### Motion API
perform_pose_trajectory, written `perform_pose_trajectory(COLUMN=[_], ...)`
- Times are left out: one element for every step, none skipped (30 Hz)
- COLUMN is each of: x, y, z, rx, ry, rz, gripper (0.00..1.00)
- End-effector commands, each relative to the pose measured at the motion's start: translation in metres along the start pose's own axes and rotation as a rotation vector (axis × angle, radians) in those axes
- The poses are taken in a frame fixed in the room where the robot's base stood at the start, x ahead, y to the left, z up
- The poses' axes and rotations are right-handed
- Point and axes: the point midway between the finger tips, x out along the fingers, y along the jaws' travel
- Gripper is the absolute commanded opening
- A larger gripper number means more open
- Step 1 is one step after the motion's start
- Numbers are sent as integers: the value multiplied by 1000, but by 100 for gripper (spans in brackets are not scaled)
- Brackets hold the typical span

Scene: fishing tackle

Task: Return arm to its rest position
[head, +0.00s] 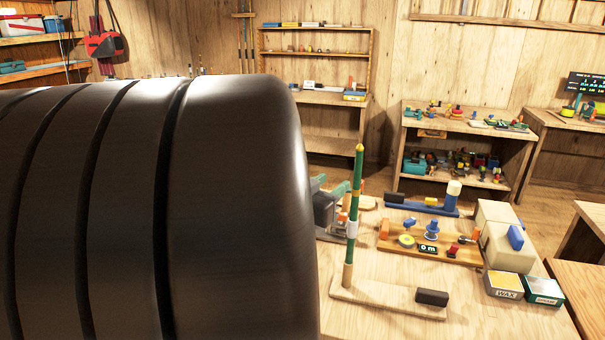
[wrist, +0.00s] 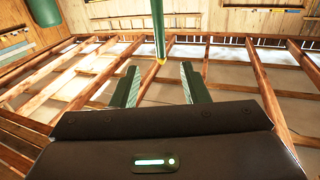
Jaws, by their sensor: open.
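My gripper (wrist: 160,72) shows in the wrist view with its two green fingers apart and nothing between them. A green rod with a yellow tip (wrist: 159,30) reaches down from the top of that view, its tip just past the fingertips' gap; I cannot tell its distance. In the head view a green and cork rod (head: 354,215) stands upright on a flat wooden base (head: 375,298), with a dark block (head: 432,298) at the base's right end. A large dark ribbed arm part of mine fills the left of the head view and hides much there.
On the workbench (head: 470,318) are a wooden tray (head: 462,257) of small tackle, a blue stand (head: 420,203), a beige case (head: 509,248), a wax box (head: 503,285) and a green box (head: 543,290). A grey-green device (head: 328,208) is partly hidden. Shelves line the back wall.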

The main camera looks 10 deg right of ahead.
Motion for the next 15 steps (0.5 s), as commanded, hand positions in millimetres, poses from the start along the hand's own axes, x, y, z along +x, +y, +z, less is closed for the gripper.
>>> perform_pose_trajectory(x=[-2, -3, -3, -3, -3, -3, -3, -3, -3, -3, -3, -3, -2, -1, 1], y=[0, 0, 0, 0, 0, 0, 0, 0, 0, 0, 0, 0, 0, 0, 0], z=[0, 0, 0, 0, 0, 0, 0, 0, 0, 0, 0, 0, 0, 0, 0], rx=[0, 0, 0, -1, -1, -1, -1, -1, -1, -1, -1, -1, -1, -1, -1], ry=[0, 0, 0, 0, 0, 0, 0, 0, 0, 0, 0, 0, 0, 0, 0], rz=[-1, 0, 0, 1, 1, 1, 1, 1, 1, 1, 1, 1, 1, 1, 1], gripper=[41, 41, 41, 41, 41, 41, 41, 41, 41, 41, 41, 41, 41, 41, 41])
